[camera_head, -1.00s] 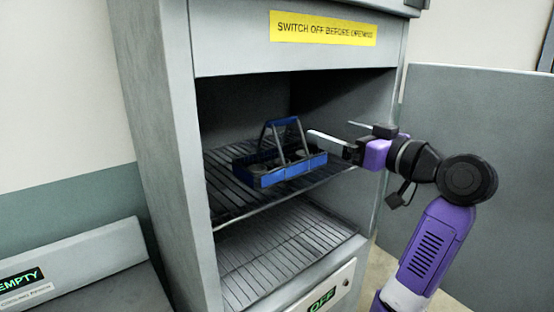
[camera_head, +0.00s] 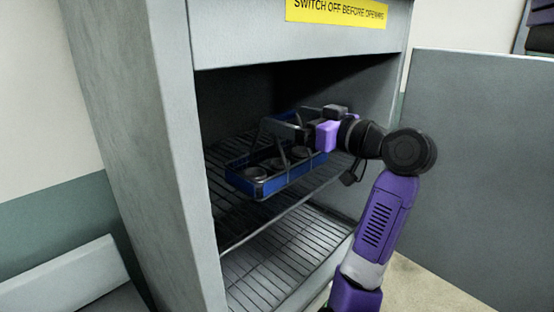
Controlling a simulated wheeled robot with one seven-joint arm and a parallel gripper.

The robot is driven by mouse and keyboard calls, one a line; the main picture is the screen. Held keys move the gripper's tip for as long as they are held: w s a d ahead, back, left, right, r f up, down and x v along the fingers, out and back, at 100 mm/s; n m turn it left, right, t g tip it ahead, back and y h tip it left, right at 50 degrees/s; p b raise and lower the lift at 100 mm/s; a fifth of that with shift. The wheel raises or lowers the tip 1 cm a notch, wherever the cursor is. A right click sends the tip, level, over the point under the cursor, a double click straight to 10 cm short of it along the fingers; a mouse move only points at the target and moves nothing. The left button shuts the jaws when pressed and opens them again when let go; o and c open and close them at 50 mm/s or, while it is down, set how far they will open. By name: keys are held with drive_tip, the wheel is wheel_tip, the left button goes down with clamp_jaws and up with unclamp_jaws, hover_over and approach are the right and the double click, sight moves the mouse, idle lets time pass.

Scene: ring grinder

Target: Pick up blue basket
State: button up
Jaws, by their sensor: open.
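The blue basket (camera_head: 274,180) sits on the upper wire shelf inside the open grey cabinet. It is a shallow tray with a raised handle (camera_head: 264,133) and several dark round items in it. My gripper (camera_head: 285,126) reaches into the cabinet from the right, level with the handle. Its fingers are open and lie at the handle's upper part. I cannot tell whether the handle is between the fingers or whether they touch it. The gripper hides part of the handle and the basket's far right side.
The cabinet's left wall (camera_head: 135,120) and the top panel with a yellow label (camera_head: 336,11) frame the opening. A lower wire shelf (camera_head: 285,265) is empty. A grey open door or panel (camera_head: 480,170) stands on the right, beside my arm.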

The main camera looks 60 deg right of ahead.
drive_tip(key=p+x, duration=0.1)
drive_tip(key=x, duration=0.5)
drive_tip(key=shift+a, duration=0.2)
drive_tip(key=shift+w+f, duration=0.1)
drive_tip(key=shift+f, duration=0.05)
drive_tip(key=c, duration=1.7)
drive_tip(key=shift+c, duration=1.1)
drive_tip(key=shift+p, duration=0.3)
